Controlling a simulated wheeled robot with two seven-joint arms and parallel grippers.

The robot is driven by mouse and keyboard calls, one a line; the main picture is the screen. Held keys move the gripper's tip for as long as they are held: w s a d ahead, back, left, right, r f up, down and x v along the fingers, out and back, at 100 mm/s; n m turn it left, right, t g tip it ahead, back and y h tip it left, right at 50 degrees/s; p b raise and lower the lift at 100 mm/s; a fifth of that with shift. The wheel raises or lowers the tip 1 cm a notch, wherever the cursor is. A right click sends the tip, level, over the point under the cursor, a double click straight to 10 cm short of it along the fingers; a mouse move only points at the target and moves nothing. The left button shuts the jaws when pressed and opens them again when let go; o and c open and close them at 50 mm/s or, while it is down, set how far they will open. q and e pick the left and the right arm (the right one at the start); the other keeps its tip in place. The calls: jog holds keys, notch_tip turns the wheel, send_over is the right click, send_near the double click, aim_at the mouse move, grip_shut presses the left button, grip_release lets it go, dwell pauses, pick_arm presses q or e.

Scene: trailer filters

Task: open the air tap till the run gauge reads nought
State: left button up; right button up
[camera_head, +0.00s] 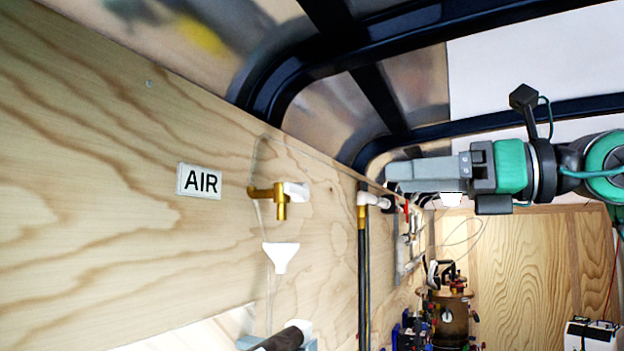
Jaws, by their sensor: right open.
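The brass air tap (280,199) sticks out of the plywood wall, with a short white lever or end piece on its right side. The AIR label (199,182) is fixed to the wall just left of it. My right gripper (392,177) comes in from the right and points left toward the tap, open and clearly apart from it. Its two fingers overlap in this side view. A small pale dial (446,317) shows on a copper-brown pot at the back; I cannot tell whether it is the run gauge, nor read it. My left gripper is out of view.
A white funnel (280,257) with clear tubing hangs below the tap. Dark upright pipes (363,265) run down the wall to its right. The copper-brown pot (458,319) stands farther back. A dark rounded piece (285,337) shows at the bottom. Dark frame ribs (400,57) cross overhead.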

aim_at(299, 186)
jog(key=p+x, duration=0.6)
jog(key=x, duration=0.7)
jog(key=shift+a, duration=0.4)
jog(key=shift+r, duration=0.1)
jog(key=c, duration=1)
